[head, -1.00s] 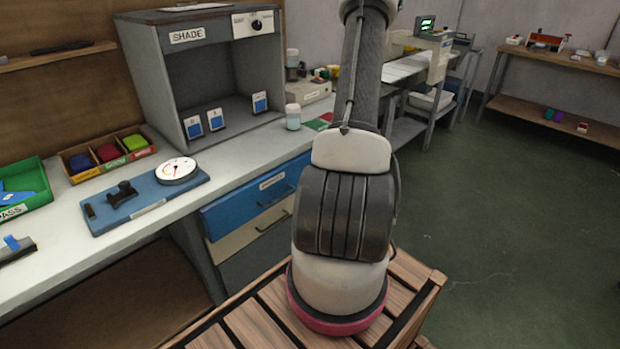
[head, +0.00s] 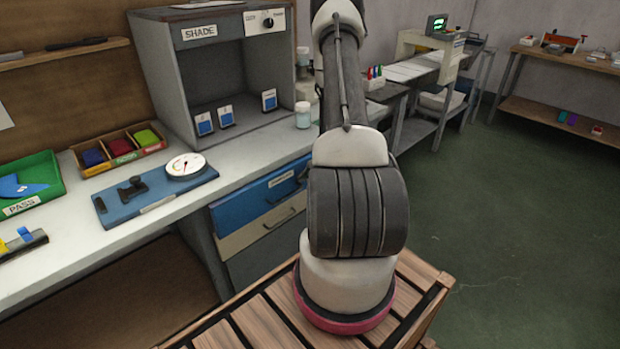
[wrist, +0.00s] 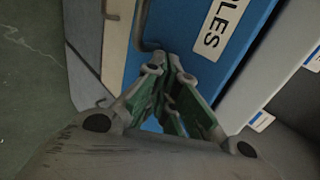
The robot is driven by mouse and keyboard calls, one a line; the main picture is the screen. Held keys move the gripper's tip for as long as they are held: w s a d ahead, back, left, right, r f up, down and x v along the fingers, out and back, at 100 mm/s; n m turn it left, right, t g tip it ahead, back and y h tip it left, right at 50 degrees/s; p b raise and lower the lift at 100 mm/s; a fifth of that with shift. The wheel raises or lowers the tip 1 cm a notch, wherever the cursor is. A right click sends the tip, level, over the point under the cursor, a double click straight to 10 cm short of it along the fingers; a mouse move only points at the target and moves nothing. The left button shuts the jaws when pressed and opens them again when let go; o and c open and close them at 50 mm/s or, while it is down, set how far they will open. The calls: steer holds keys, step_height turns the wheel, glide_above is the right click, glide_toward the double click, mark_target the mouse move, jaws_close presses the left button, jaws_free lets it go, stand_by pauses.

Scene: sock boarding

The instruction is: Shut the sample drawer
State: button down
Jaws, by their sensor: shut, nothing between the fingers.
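The blue sample drawer (head: 240,206) is under the bench in the head view, with a pale label and a dark handle. My arm covers its right part, and I cannot tell from here how far out it stands. In the wrist view its blue face (wrist: 188,30) fills the middle, with a white label ending in "LES" (wrist: 220,28) and part of the handle (wrist: 141,25). My gripper (wrist: 168,62) is shut and empty, its fingertips over the blue face close to the handle; contact is unclear. The gripper is not visible in the head view.
A cream drawer (head: 240,239) with its own handle is just below. The worktop (head: 240,158) above holds a grey shade booth (head: 212,92), a white-lidded jar (head: 303,117) and a blue gauge board (head: 150,205). Green floor (head: 500,200) is open at the right.

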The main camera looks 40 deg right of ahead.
mark_target(301, 167)
steer(key=w, duration=0.4)
steer(key=shift+w+a, duration=0.1)
steer(key=shift+w, duration=0.3)
steer(key=shift+r, duration=0.1)
